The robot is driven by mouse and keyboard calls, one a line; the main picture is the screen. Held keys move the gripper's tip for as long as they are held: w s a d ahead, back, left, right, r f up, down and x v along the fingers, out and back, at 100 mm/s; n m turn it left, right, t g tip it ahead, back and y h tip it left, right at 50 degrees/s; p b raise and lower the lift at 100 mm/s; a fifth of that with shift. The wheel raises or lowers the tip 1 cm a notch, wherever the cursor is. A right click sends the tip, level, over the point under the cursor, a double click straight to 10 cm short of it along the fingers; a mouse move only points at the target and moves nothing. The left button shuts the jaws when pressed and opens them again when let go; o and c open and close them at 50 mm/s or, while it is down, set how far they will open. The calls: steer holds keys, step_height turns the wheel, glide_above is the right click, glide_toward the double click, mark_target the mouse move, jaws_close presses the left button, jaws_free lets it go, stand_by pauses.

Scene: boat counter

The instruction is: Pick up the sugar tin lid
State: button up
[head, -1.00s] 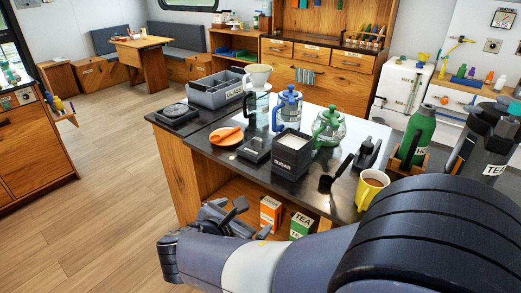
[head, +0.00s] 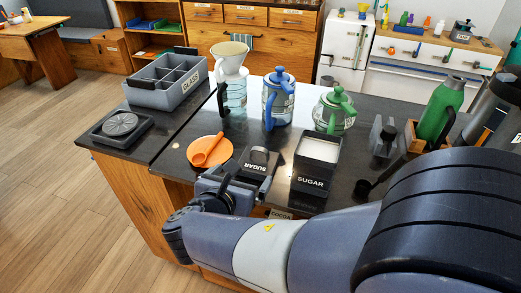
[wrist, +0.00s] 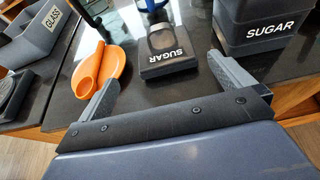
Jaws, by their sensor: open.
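The sugar tin lid (head: 259,163) is a dark square lid with a raised handle and a white SUGAR label. It lies on the dark counter, left of the open sugar tin (head: 317,163), which is full of white sugar. In the wrist view the lid (wrist: 168,59) lies ahead of my gripper (wrist: 163,80), roughly centred between the fingers. My gripper is open and empty, its fingers apart and pointing at the lid. In the head view my gripper (head: 245,181) is at the counter's front edge, just in front of the lid, partly hidden by my wrist.
An orange plate with an orange scoop (head: 210,150) lies left of the lid. Behind stand a blue-lidded press (head: 278,98), a green-lidded pot (head: 333,112) and a white dripper (head: 230,62). A grey GLASS crate (head: 167,82) is at the back left.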

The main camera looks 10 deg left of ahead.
mark_target(257, 163)
steer(key=x, duration=0.5)
steer(key=shift+w+d+f, duration=0.1)
steer(key=shift+w+d, duration=0.05)
steer(key=shift+f+x, duration=0.25)
steer(key=shift+x, duration=2.4)
steer(key=shift+d, duration=0.1)
steer(key=shift+c, duration=0.2)
steer(key=c, duration=0.7)
